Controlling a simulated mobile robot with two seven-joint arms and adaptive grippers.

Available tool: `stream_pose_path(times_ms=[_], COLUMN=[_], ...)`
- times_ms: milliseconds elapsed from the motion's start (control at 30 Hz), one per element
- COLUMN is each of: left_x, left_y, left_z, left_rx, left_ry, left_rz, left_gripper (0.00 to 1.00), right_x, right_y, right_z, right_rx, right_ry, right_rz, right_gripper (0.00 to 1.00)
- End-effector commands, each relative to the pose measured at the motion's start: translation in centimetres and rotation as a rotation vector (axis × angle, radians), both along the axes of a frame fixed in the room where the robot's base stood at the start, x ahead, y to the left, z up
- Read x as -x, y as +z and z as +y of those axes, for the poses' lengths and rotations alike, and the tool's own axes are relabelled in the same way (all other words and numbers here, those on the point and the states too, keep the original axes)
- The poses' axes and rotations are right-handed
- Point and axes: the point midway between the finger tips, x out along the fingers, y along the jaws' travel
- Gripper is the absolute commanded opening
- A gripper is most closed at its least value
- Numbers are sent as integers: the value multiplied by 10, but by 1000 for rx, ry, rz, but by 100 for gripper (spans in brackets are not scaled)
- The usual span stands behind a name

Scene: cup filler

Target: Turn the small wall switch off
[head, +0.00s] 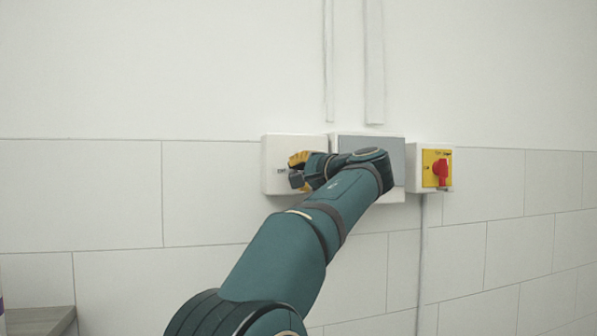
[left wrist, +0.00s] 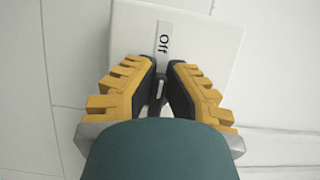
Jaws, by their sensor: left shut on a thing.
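The small wall switch is a white square box (head: 277,150) on the wall, left of a grey-fronted box. My left gripper (head: 298,172), with yellow fingers, is at the front of this box. In the left wrist view its fingers (left wrist: 164,88) are close together, shut on a small part of the switch just below the label. That part is mostly hidden by the fingers, so its exact position cannot be told. My right gripper is not in view.
A grey-fronted box (head: 396,152) sits right of the switch, partly behind my left arm. Further right is a yellow plate (head: 430,165) with a red rotary switch (head: 441,172). Conduits run up the wall. A grey ledge (head: 40,320) shows at lower left.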

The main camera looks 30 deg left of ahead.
Motion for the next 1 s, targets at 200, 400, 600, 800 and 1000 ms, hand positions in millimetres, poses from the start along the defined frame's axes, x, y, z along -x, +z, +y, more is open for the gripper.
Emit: stream_pose_path(times_ms=[200,400,600,800,1000], left_x=[0,0,1,9,22], left_y=[-1,0,0,0,0], left_z=[1,0,-4,-31,-71], left_rx=[0,-1,0,0,0], left_ry=[2,1,-1,-5,-4], left_rz=[2,2,2,2,2], left_gripper=[36,41,41,41,41], right_x=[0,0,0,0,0], right_y=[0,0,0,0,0], right_z=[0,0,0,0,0], right_rx=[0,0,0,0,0], right_ry=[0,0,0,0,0], right_rz=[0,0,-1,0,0], right_gripper=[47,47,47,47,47])
